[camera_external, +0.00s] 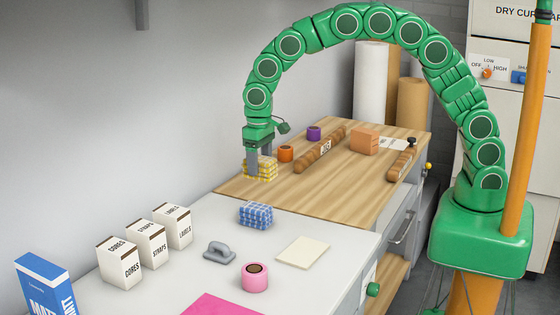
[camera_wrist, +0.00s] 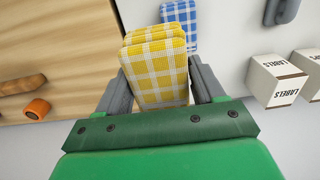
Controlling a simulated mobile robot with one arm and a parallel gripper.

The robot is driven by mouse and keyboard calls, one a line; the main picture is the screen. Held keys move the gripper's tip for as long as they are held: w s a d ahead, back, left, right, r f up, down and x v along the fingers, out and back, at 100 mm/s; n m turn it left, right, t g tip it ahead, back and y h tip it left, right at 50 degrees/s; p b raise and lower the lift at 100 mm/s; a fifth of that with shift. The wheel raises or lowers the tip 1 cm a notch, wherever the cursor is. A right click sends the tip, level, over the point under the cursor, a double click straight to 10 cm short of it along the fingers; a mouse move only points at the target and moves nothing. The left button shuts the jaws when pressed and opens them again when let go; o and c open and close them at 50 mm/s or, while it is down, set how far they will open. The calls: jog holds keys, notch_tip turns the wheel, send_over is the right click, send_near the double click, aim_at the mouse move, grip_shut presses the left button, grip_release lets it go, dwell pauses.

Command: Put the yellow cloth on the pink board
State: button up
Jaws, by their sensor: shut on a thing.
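The yellow checked cloth (camera_external: 264,173), folded into a thick pad, is between the fingers of my gripper (camera_external: 258,162) near the far left edge of the wooden worktop. In the wrist view the cloth (camera_wrist: 156,68) fills the gap between both grey fingers of my gripper (camera_wrist: 160,88). My gripper is shut on it. Whether the cloth touches the wood or hangs just above it I cannot tell. The pink board (camera_external: 222,305) lies flat on the white worktop at the bottom edge of the external view, partly cut off and well away from my gripper.
A blue checked cloth (camera_external: 256,214), a grey handled tool (camera_external: 219,251), a pink roll (camera_external: 255,278) and a cream pad (camera_external: 303,252) lie on the white worktop. White boxes (camera_external: 146,243) stand at left. Orange tape (camera_external: 286,153) and a brown roller (camera_external: 319,150) are on the wood.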

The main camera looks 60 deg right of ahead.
jog(key=s+a, duration=0.8)
jog(key=a, duration=0.4)
jog(key=s+a+r, duration=0.1)
jog(key=s+a, duration=0.7)
jog(key=a, duration=0.3)
jog(key=s+a, duration=0.7)
jog(key=a, duration=0.5)
send_near(212, 305)
jog(key=shift+s+a+f, duration=0.2)
jog(key=shift+s+a, duration=0.45)
jog(key=shift+a, duration=0.1)
jog(key=shift+s+a+f, duration=0.25)
jog(key=shift+s+a, duration=0.45)
jog(key=shift+a, duration=0.1)
jog(key=shift+s+a+f, duration=0.2)
jog(key=shift+s+a, duration=0.45)
jog(key=shift+a, duration=0.1)
jog(key=shift+w+a+f, duration=0.1)
jog(key=shift+a+f, duration=0.05)
jog(key=shift+f, duration=0.15)
jog(key=shift+f, duration=1.5)
jog(key=shift+f, duration=0.15)
jog(key=o, duration=1)
